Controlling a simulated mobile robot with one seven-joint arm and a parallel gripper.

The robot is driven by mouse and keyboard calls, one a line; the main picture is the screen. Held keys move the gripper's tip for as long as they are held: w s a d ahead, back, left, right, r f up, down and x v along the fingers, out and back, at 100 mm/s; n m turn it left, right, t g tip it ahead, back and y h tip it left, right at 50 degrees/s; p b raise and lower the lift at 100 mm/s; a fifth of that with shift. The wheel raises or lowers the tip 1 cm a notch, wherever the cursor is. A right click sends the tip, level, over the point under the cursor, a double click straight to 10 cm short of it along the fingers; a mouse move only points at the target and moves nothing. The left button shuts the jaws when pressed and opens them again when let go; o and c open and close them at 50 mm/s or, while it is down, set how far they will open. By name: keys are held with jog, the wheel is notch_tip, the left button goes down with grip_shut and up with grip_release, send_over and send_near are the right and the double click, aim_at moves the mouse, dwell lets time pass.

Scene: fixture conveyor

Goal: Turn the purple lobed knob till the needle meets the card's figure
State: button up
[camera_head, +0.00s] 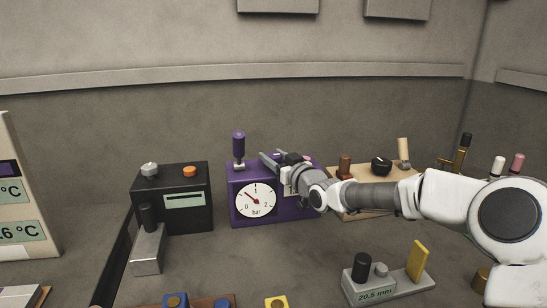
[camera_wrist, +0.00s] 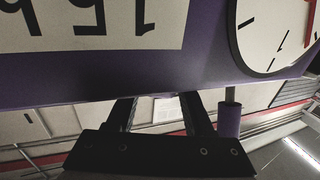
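The purple box (camera_head: 279,210) carries a round white dial (camera_head: 256,202) marked 0, 1, 2 and bar. Its red needle (camera_head: 250,196) points up and left, between 0 and 1. A white card (camera_wrist: 90,20) on the box shows upside down in the wrist view, partly cut off; its figure looks like 1.5. The dial edge (camera_wrist: 275,35) shows beside it. My gripper (camera_head: 273,154) is at the box's top edge, its fingers apart; they show in the wrist view (camera_wrist: 160,102) with nothing seen between them.
A purple cylinder on a grey post (camera_head: 239,146) stands on the box's top left, near my fingers. A black box (camera_head: 172,212) is to the left. A tan box with a black knob (camera_head: 381,166) stands behind my arm. A grey unit (camera_head: 375,290) is in front.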

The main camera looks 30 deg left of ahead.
grip_shut()
jog(key=m+t+b, duration=0.1)
jog(key=b, duration=0.2)
jog(key=shift+s+a+f+h, duration=0.1)
jog(key=shift+f+h, duration=0.1)
jog(key=shift+h, duration=0.2)
jog(key=m+t+h+b, duration=0.2)
jog(key=shift+r+t, duration=0.15)
jog(key=shift+t, duration=0.15)
jog(key=m+t+h+p, duration=0.2)
jog(key=shift+r+h, duration=0.25)
jog(key=shift+h, duration=0.15)
jog(key=m+t+h+p, duration=0.1)
jog(key=m+h+p, duration=0.1)
jog(key=p, duration=0.3)
jog(key=shift+r+m+t+h, duration=0.1)
jog(key=shift+m+t+h, duration=0.25)
jog(key=shift+h, duration=0.55)
jog(key=m+t+h+p, duration=0.1)
jog(key=m+h+p, duration=0.1)
jog(key=h+p, duration=0.1)
jog(key=shift+p, duration=0.55)
jog(key=shift+f+m+h+p, duration=0.25)
jog(key=shift+m+h+p, duration=0.35)
jog(key=shift+h, duration=0.2)
jog(key=shift+f, duration=0.1)
